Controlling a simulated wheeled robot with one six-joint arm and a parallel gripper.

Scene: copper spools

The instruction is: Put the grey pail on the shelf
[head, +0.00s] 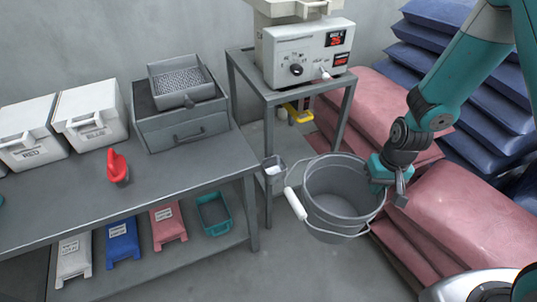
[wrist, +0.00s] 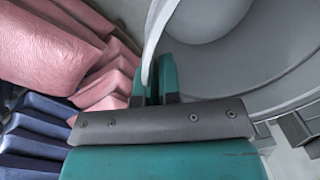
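The grey pail (head: 342,185) is upright or nearly so, in front of the small stand, its empty inside showing. Its white handle grip (head: 295,204) hangs out at the left on a wire bail. My gripper (head: 380,170) is at the pail's right side, with its fingers closed on the rim. In the wrist view the fingers (wrist: 154,80) pinch a pale curved edge of the pail (wrist: 225,60). Whether the pail's bottom touches the floor is hard to tell. A lower shelf (head: 190,252) runs under the grey bench, left of the pail.
White boxes (head: 92,114), a red object (head: 118,168) and a drawer unit (head: 183,130) stand on the bench (head: 70,195). Pink sacks (head: 475,220) flank the pail's right. Floor in front is clear.

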